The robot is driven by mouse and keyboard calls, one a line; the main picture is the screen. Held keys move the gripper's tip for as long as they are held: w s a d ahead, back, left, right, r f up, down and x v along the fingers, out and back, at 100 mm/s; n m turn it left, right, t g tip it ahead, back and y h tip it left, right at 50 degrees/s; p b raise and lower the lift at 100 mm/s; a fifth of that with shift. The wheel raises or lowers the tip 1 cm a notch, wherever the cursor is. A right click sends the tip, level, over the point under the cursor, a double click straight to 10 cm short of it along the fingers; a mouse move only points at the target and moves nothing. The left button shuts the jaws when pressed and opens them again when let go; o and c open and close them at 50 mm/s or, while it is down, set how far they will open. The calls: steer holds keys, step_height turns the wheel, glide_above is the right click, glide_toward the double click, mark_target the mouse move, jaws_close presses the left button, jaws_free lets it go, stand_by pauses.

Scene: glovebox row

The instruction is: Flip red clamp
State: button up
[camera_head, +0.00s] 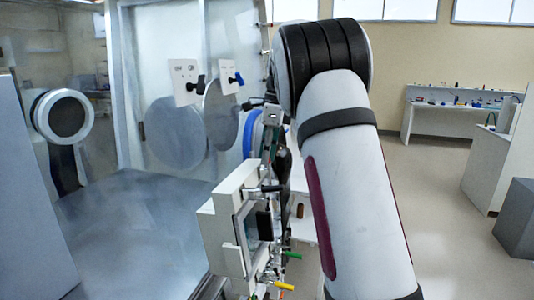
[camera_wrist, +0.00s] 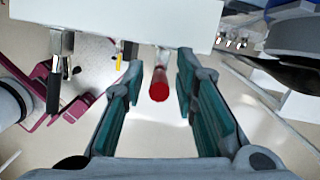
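The red clamp handle (camera_wrist: 158,86) shows in the wrist view, pointing toward the camera from below the edge of a white box (camera_wrist: 120,22). My gripper (camera_wrist: 160,68) is open, with one teal-padded finger on each side of the red handle. Gaps show between the handle and both fingers. In the head view I cannot make out the red clamp. My arm covers much of the area right of the white panel unit (camera_head: 222,225), and I cannot make out the fingers there.
A yellow handle (camera_head: 284,286) and a green handle (camera_head: 292,254) stick out low beside the panel unit. A black handle (camera_wrist: 54,88) hangs left of the red one. The glovebox window (camera_head: 165,60) is at left. Open floor (camera_head: 440,200) lies to the right, before a far bench (camera_head: 440,112).

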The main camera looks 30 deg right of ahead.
steer(key=shift+r, duration=0.15)
step_height(320, 180, up, 12)
steer(key=s+d, duration=0.1)
steer(key=shift+d+f, duration=0.2)
steer(key=shift+d, duration=0.15)
stand_by(0.9)
